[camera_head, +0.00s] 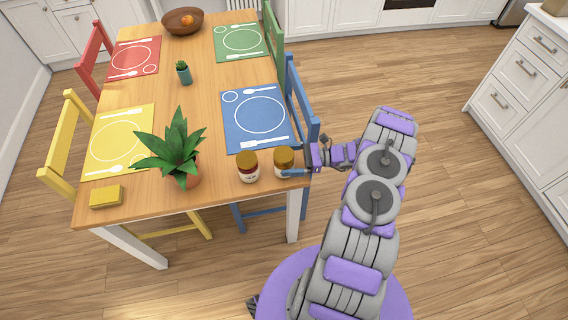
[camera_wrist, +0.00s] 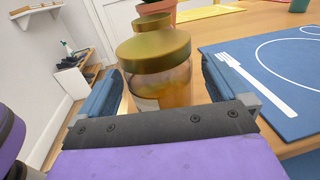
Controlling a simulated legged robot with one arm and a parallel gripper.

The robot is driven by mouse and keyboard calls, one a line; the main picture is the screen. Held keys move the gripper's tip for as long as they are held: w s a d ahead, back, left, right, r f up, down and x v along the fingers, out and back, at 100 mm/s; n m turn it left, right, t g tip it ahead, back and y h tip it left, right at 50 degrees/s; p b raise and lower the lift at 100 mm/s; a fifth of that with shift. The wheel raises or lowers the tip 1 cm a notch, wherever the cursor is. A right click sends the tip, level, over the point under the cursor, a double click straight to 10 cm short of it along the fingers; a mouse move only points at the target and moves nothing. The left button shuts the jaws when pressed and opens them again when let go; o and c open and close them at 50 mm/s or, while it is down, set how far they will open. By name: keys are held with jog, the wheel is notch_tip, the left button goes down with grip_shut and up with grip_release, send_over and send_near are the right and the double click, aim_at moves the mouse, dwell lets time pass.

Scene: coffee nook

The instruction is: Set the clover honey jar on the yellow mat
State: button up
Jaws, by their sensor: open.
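The jar nearest my gripper has a gold lid and amber contents, which look like honey (camera_head: 284,155); it fills the middle of the wrist view (camera_wrist: 165,80). I cannot read its label. It stands upright near the table's front right corner. My gripper (camera_head: 291,171) is open, with its blue fingers on either side of this jar. I cannot tell whether they touch it. A second gold-lidded jar (camera_head: 248,167) with darker contents stands just left of it and shows behind it in the wrist view (camera_wrist: 154,23). The yellow mat (camera_head: 120,129) lies at the table's left side, with nothing on it.
A potted plant (camera_head: 175,147) stands between the jars and the yellow mat, its leaves reaching over the mat's edge. A yellow box (camera_head: 106,197) lies at the front left corner. The blue mat (camera_head: 258,115) is behind the jars. A blue chair (camera_head: 299,101) stands beside my gripper.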

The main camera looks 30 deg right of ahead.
aim_at(278, 159)
jog(key=shift+r+b+x, duration=0.2)
jog(key=shift+b+x, duration=0.2)
jog(key=shift+x, duration=1.35)
jog(key=shift+c, duration=0.4)
jog(key=c, duration=1.4)
jog(key=shift+o, duration=0.2)
jog(key=shift+r, duration=0.1)
